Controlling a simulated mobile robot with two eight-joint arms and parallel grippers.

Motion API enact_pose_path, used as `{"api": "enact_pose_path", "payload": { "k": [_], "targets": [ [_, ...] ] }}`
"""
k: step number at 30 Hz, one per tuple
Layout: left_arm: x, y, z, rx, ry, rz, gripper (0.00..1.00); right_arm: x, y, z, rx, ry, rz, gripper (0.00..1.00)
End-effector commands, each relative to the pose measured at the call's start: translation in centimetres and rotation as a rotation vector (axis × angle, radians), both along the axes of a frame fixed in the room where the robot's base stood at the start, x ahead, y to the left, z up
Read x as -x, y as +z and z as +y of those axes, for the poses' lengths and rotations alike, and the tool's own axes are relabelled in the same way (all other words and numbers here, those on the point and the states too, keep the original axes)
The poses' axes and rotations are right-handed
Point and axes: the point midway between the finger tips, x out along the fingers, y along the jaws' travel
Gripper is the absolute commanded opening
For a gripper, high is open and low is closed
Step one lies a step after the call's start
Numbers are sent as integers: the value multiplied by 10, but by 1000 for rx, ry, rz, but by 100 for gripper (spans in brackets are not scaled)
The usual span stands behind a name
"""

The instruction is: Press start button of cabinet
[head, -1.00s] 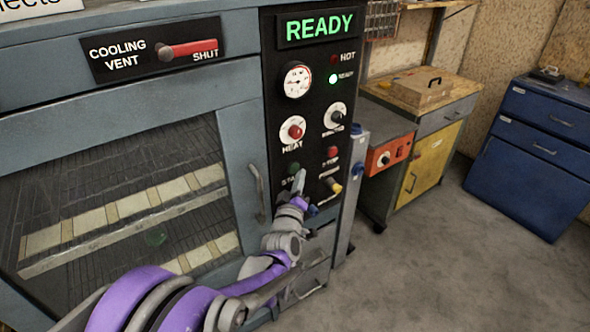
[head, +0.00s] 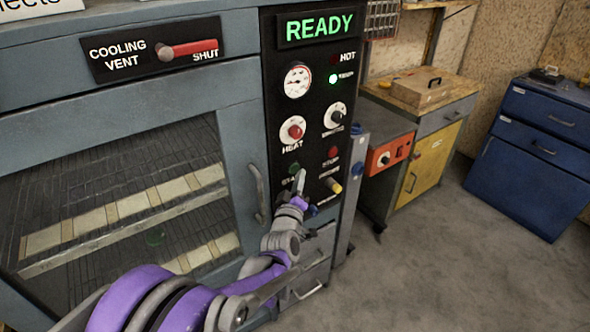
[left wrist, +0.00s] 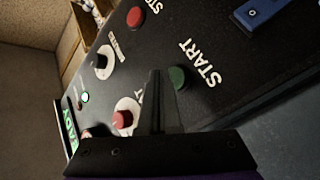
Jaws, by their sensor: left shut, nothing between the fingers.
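The cabinet (head: 245,115) is grey-blue with a black control panel at its right, whose display (head: 318,26) reads READY. The green start button (head: 294,168) is low on the panel, and it also shows in the left wrist view (left wrist: 177,77) beside the START label. My left gripper (head: 301,172) is shut and empty, its tips close to the start button. In the left wrist view its fingers (left wrist: 155,75) end just beside the button; I cannot tell whether they touch it. The red stop button (head: 333,152) is to the right. My right gripper is not in view.
The HEAT knob (head: 292,131), another knob (head: 335,116) and a yellow-tipped switch (head: 332,185) are near the gripper. The door handle (head: 257,193) is to its left. A yellow-doored workbench (head: 428,165) and blue drawers (head: 530,170) stand right, with bare floor in front.

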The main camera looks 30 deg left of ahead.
Motion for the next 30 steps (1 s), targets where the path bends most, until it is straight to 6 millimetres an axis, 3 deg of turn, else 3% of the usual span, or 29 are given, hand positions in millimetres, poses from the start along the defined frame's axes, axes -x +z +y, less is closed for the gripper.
{"api": "enact_pose_path", "payload": {
  "k": [30],
  "targets": [
    [-5, 0, 12, -1, 0, 0, 0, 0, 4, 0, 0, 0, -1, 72]
  ]
}}
